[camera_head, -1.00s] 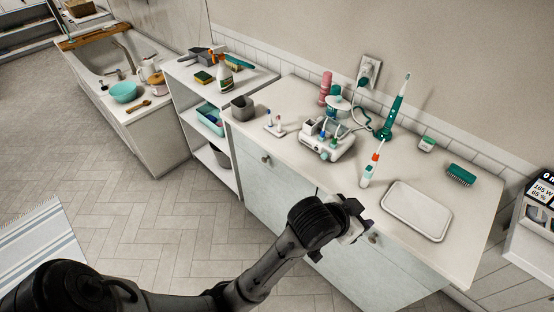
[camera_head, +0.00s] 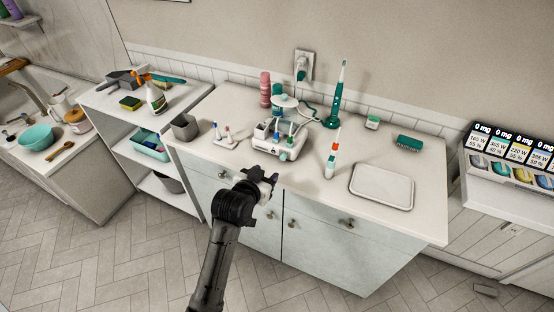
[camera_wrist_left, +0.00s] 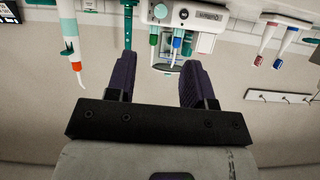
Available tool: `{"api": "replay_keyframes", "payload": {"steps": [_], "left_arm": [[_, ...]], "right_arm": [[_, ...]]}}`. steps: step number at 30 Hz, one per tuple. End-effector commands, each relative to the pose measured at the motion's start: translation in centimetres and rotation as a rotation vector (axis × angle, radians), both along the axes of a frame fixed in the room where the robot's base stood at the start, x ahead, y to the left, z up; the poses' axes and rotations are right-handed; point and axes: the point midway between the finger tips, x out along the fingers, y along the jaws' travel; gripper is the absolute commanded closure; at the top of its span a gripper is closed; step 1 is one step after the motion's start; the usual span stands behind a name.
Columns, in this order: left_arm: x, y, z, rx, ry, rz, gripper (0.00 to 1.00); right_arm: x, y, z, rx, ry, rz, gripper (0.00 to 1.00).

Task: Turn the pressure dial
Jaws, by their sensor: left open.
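The white water flosser base (camera_head: 278,146) stands on the counter, with a clear tank and coloured tips on it. Its front also shows upside down at the top of the left wrist view (camera_wrist_left: 208,27). Small round parts (camera_wrist_left: 160,11) show on that front; I cannot tell for sure which is the pressure dial. My left gripper (camera_head: 270,179) is in front of the counter's front edge, just short of the base and apart from it. In the left wrist view its two dark fingers (camera_wrist_left: 158,68) are spread with nothing between them. My right gripper is in no view.
A white and orange flosser handle (camera_head: 331,160), a teal toothbrush (camera_head: 336,105) and a white tray (camera_head: 381,187) are right of the base. Small brush heads on a stand (camera_head: 224,140) and a grey cup (camera_head: 185,127) are left. Drawer knobs (camera_head: 348,223) jut from the cabinet front.

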Motion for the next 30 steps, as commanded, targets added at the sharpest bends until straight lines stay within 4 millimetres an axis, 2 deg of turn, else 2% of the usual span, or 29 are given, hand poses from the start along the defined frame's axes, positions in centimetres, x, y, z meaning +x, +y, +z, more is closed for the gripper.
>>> {"api": "replay_keyframes", "payload": {"steps": [16, 24, 30], "left_arm": [[7.1, -2.8, -3.1, 0.0, 0.002, 0.0, 0.52], [9.3, -3.7, -4.2, -0.001, 0.004, 0.0, 0.52], [10.2, -4.0, -4.6, 0.0, 0.002, 0.0, 0.52]], "right_arm": [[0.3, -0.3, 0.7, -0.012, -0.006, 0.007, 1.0], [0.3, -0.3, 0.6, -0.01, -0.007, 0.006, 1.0], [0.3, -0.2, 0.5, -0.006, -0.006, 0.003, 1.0]]}}
